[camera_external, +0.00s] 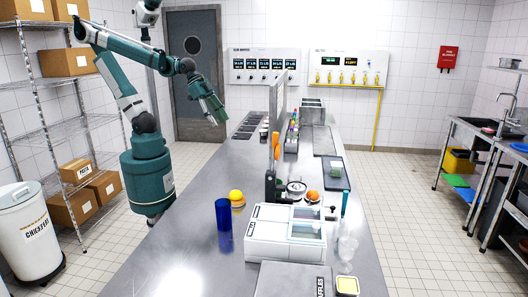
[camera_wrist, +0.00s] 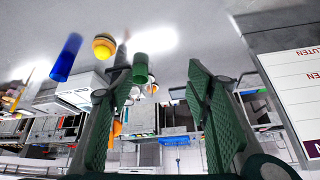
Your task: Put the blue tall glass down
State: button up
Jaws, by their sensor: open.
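The blue tall glass (camera_external: 223,214) stands upright on the steel counter (camera_external: 180,262), near its left edge. It also shows in the upper left of the wrist view (camera_wrist: 66,58). My gripper (camera_external: 214,112) is raised in the air, above and behind the glass and well apart from it. In the wrist view its two green-padded fingers (camera_wrist: 158,85) are spread wide with nothing held between them. A green cylinder (camera_wrist: 140,68) shows beyond the fingertips, clear of them.
A yellow ball-shaped item (camera_external: 236,195) sits close behind the glass. A white two-bin container (camera_external: 286,235) stands to its right. An upright panel (camera_external: 277,100) rises farther back on the counter. The counter left of and in front of the glass is bare.

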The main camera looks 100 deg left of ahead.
jog(key=s+a+f+n+t+y, duration=0.1)
jog(key=s+a+n, duration=0.2)
jog(key=s+a, duration=0.2)
jog(key=shift+s+a, duration=0.15)
jog(key=shift+a, duration=0.25)
jog(key=shift+f, duration=0.15)
notch_tip(320, 180, down, 4)
jog(key=b, duration=0.4)
dwell(1.1)
